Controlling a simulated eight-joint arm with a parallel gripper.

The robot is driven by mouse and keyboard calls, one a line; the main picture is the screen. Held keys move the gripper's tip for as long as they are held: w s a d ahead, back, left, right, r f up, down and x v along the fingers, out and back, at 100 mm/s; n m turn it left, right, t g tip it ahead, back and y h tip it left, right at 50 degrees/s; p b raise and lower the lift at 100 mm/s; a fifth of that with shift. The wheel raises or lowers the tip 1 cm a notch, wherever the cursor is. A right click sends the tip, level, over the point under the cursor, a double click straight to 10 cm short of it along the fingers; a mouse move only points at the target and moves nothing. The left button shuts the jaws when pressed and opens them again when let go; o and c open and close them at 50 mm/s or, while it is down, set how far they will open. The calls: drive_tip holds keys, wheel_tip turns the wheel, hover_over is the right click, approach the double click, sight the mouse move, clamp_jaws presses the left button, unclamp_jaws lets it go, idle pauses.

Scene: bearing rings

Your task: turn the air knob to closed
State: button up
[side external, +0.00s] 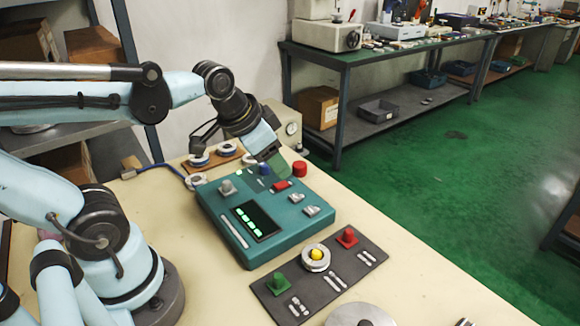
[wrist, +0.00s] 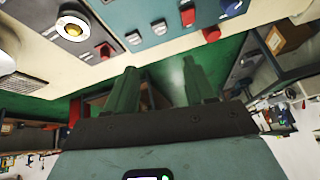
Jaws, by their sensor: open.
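The teal console (side external: 315,222) stands on the table, and part of it shows at the top of the wrist view (wrist: 172,42). A grey knob (side external: 228,187) sits on its left part; I cannot read any label marking it as the air knob, nor its setting. A red rocker (side external: 282,185) and silver switches (side external: 311,210) are also on the console. My gripper (side external: 280,166) is above the console's back edge, right of the grey knob and apart from it. In the wrist view its two green fingers (wrist: 159,76) are spread with nothing between them.
A red cylinder (side external: 300,169) stands behind the console. A beige box with a round dial (side external: 291,129) is at the table's back. A dark plate (side external: 353,284) with a green peg, a red peg and a ring around a yellow centre lies in front. The table's right side is mostly clear.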

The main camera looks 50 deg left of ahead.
drive_tip(key=w+a+r+m+g, duration=0.25)
drive_tip(key=w+a+m, duration=0.2)
drive_tip(key=a, duration=0.25)
drive_tip(key=m+g, duration=0.3)
drive_tip(key=m, duration=0.2)
approach(264, 164)
wheel_tip(264, 164, down, 9)
drive_tip(key=shift+w+r, duration=0.1)
drive_tip(key=shift+w, duration=0.05)
clamp_jaws()
